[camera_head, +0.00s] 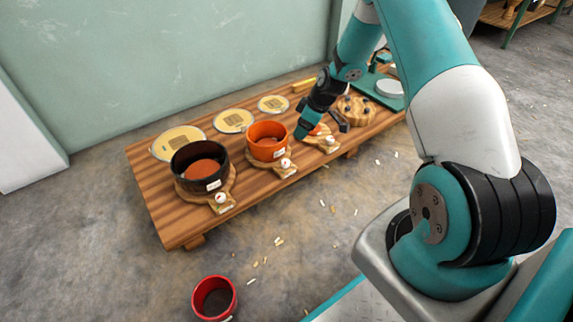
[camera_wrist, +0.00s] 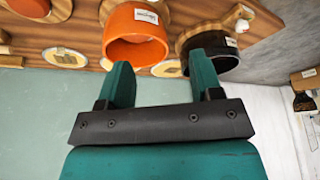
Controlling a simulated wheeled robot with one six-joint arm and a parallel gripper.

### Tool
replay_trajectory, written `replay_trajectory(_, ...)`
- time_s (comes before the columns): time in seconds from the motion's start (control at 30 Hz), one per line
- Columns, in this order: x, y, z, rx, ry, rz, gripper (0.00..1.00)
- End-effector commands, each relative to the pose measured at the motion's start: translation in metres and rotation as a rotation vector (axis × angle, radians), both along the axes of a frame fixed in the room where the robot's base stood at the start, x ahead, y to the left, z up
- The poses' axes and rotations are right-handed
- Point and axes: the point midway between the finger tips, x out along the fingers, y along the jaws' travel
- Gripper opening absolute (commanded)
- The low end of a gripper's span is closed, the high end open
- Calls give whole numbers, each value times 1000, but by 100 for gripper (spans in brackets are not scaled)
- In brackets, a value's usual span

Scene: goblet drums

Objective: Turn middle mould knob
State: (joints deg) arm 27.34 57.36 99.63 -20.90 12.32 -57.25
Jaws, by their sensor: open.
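The middle mould is an orange round tub (camera_head: 268,141) on a wooden board. Its small pale knob (camera_head: 286,163) with a red mark sits on the board's front handle. A black mould (camera_head: 199,166) with its own knob (camera_head: 221,197) stands to the left. A third knob (camera_head: 330,140) shows to the right, its mould mostly hidden behind my gripper. My gripper (camera_head: 305,129) is right of the orange mould, above the bench. In the wrist view my gripper (camera_wrist: 162,68) is open and empty, with the orange mould (camera_wrist: 136,38) and black mould (camera_wrist: 212,48) beyond its fingers.
The low wooden bench (camera_head: 160,212) holds several round yellow discs (camera_head: 233,120) along its back, near the green wall (camera_head: 160,60). A wooden piece with dark knobs (camera_head: 357,110) lies at the right. A red pot (camera_head: 214,298) stands on the floor in front.

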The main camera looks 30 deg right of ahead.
Motion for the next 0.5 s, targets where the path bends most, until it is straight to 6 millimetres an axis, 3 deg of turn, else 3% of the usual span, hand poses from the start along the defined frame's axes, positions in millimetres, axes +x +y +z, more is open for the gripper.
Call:
replay_trajectory(0.17, 1, -11, -27, -11, -7, 1, 60)
replay_trajectory(0.5, 21, 6, -93, -10, -6, 4, 60)
